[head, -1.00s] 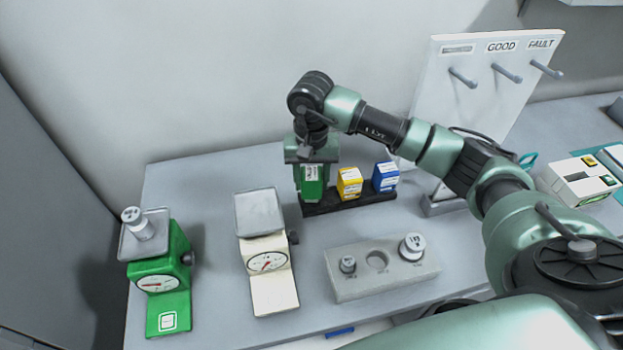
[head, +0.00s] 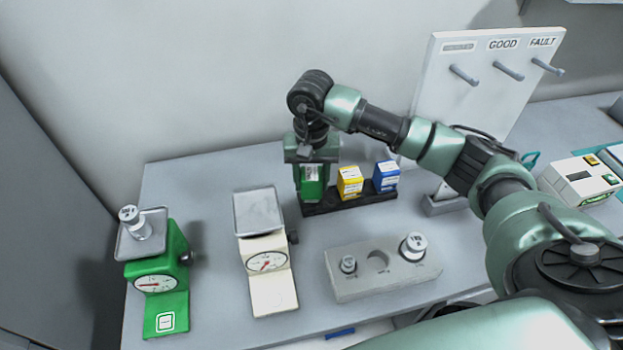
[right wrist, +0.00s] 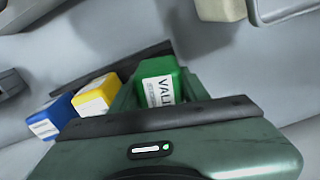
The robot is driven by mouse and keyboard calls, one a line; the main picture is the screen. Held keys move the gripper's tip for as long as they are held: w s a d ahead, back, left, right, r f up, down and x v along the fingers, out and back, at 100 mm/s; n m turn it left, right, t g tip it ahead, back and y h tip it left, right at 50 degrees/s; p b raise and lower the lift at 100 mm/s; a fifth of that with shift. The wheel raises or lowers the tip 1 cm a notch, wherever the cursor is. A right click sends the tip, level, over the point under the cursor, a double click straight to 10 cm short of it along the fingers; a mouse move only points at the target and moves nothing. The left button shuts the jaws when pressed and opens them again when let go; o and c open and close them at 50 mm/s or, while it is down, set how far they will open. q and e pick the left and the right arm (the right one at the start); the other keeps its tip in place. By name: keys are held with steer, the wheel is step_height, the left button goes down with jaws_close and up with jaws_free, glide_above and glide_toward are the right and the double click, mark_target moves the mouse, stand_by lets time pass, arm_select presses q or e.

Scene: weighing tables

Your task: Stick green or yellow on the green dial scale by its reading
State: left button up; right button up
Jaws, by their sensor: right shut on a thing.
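The green dial scale (head: 159,268) stands at the left end of the table with a metal weight (head: 134,221) on its pan. Its needle is too small for me to read surely. A white label shows on its front foot. In the right wrist view, my right gripper (right wrist: 155,100) is shut on the green block (right wrist: 158,82), which has a white label; the block also shows in the head view (head: 312,185), at the left of the dark rack (head: 340,203). The yellow block (head: 349,183) and blue block (head: 386,176) stand beside it in the rack. My left gripper is out of view.
A cream dial scale (head: 267,262) with an empty pan stands right of the green one. A grey weight block (head: 385,282) holds two weights around an empty hole. A board with pegs (head: 490,85), marked GOOD and FAULT, stands at the back right.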

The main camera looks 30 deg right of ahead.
steer(key=shift+f+b, duration=1)
steer(key=shift+f, duration=0.1)
steer(key=shift+f, duration=0.15)
steer(key=o, duration=1.3)
